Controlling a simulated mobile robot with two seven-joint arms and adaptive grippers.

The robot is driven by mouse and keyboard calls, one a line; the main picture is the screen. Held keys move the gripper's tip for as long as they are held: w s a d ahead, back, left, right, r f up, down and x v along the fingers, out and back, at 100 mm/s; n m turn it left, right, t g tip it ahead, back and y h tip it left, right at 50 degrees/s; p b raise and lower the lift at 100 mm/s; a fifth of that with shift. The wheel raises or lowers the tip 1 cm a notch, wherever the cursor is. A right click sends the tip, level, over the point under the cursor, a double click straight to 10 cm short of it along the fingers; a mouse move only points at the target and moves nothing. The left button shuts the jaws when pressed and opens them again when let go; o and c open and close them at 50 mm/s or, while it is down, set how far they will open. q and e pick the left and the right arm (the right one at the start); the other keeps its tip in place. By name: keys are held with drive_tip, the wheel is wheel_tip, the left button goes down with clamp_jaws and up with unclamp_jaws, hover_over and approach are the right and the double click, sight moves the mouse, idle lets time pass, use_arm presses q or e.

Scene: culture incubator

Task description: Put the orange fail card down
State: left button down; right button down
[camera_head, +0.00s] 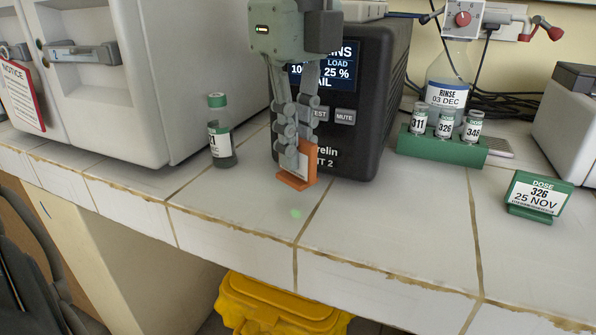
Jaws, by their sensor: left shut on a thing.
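The orange fail card (310,171) is upright, with an orange base and a pale face. My left gripper (291,148) comes down from above and is shut on the card, its fingers covering part of the face. The card is at the counter surface, just in front of the black unit (366,110); I cannot tell whether its base touches the tiles. The unit's screen (335,72) is partly hidden by my gripper and reads "LOAD 25 %" with part of a word ending in "AIL". My right gripper is not in view.
A green-capped vial (220,140) stands left of the card, beside the white incubator (190,60). A green rack (440,146) holds three labelled vials. A green dose card (537,195) stands at right. The tiled counter (390,225) in front is clear; a yellow bin (280,305) is below its edge.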

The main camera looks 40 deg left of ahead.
sight(298, 175)
use_arm(q)
drive_tip(key=shift+d+f, duration=0.1)
drive_tip(key=shift+f, duration=1.95)
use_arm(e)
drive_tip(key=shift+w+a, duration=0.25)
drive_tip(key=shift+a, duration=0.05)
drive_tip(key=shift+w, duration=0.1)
use_arm(q)
drive_tip(key=shift+f, duration=0.1)
drive_tip(key=c, duration=1.6)
unclamp_jaws()
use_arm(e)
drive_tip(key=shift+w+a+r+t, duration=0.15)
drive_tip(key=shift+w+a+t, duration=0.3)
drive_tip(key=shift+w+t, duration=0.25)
